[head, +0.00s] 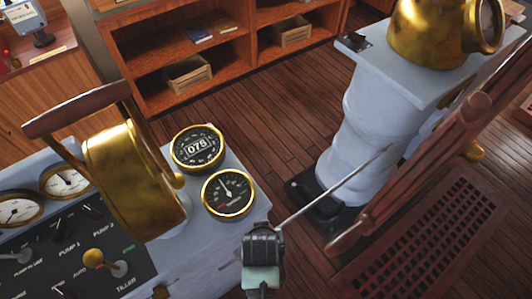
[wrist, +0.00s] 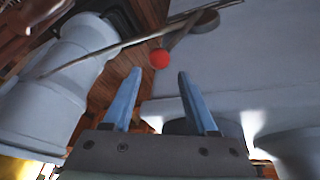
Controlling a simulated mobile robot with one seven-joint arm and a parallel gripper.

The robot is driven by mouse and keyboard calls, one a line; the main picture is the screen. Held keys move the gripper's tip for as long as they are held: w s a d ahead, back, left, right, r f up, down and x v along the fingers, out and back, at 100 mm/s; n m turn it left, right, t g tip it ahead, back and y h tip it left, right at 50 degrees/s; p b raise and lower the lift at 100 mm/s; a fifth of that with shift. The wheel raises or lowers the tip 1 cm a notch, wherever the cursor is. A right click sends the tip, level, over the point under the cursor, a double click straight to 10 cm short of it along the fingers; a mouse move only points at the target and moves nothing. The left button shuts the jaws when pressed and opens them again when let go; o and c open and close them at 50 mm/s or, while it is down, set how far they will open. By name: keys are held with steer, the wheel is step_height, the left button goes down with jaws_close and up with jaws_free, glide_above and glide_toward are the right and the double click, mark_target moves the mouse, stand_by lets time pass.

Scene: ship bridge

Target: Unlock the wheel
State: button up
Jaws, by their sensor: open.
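The ship's wheel (head: 440,150) is dark wood with handled spokes, seen nearly edge-on at the right of the head view. My gripper (head: 262,250) is beside the console's right edge; its fingers are not clear there. In the wrist view my gripper (wrist: 160,80) shows two blue fingers, apart and empty. A red knob (wrist: 160,58) lies just beyond the fingertips, in line with the gap. It sits at the end of a dark lever (wrist: 180,35) on a pale blue-grey panel. I cannot tell whether this lever is the wheel's lock. The knob is hidden in the head view.
The console (head: 170,255) carries a brass lever housing (head: 130,180), gauges (head: 228,193) and switches. A thin rod (head: 335,187) slants between gripper and wheel; it crosses the wrist view (wrist: 110,47) too. A pale pedestal (head: 365,140) stands behind the wheel. Shelves (head: 205,50) stand at the back.

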steer(key=v, duration=0.6)
steer(key=w+r+t+b, duration=0.3)
steer(key=w+r+t, duration=0.3)
steer(key=w+r, duration=0.6)
steer(key=shift+w+r, duration=0.35)
steer(key=shift+r, duration=0.55)
